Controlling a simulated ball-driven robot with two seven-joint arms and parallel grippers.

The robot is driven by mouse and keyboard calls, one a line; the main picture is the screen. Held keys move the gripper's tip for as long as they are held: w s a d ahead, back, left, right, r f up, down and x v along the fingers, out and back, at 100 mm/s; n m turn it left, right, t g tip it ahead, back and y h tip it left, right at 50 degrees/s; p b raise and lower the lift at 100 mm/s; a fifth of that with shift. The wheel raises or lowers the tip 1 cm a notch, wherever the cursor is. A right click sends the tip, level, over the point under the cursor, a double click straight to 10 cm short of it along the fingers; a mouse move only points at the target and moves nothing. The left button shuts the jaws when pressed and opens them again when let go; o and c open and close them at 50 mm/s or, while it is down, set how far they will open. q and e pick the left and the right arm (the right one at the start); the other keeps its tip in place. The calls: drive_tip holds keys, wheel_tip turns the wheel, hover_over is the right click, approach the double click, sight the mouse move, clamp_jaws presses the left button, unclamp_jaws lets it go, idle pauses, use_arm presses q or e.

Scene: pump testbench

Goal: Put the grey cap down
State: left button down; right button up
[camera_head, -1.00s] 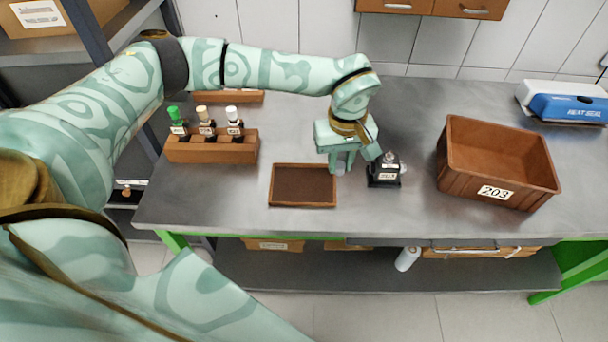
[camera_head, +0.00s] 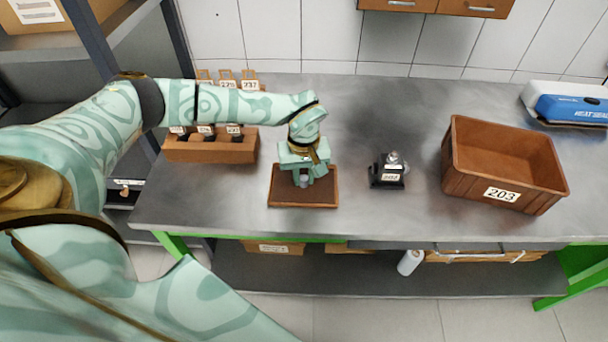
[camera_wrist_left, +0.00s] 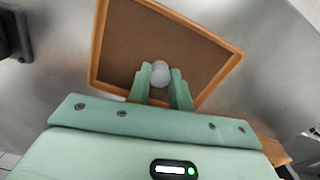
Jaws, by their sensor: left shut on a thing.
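The grey cap (camera_wrist_left: 159,73) is a small pale rounded piece between the fingertips of my left gripper (camera_wrist_left: 160,80) in the left wrist view. In the head view my left gripper (camera_head: 303,180) points down over the brown tray (camera_head: 288,204), with the cap partly hidden under it. The tray has a wooden rim (camera_wrist_left: 222,82) and a dark brown floor, bare apart from the cap and fingers above it. I cannot tell whether the cap touches the floor. The black pump stand (camera_head: 388,175) with a label is to the right of the tray. My right gripper is out of view.
A wooden block with labelled bottles (camera_head: 190,150) stands left of the tray, partly behind my arm. A brown crate marked 203 (camera_head: 463,184) and a blue and white sealer (camera_head: 570,108) are at the right. The bench between tray and stand is clear.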

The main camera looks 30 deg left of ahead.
sight(304, 178)
use_arm(q)
drive_tip(key=c, duration=1.3)
unclamp_jaws()
drive_tip(key=shift+f, duration=0.1)
drive_tip(key=shift+o, duration=0.2)
wheel_tip(304, 178, up, 12)
drive_tip(key=p, duration=0.2)
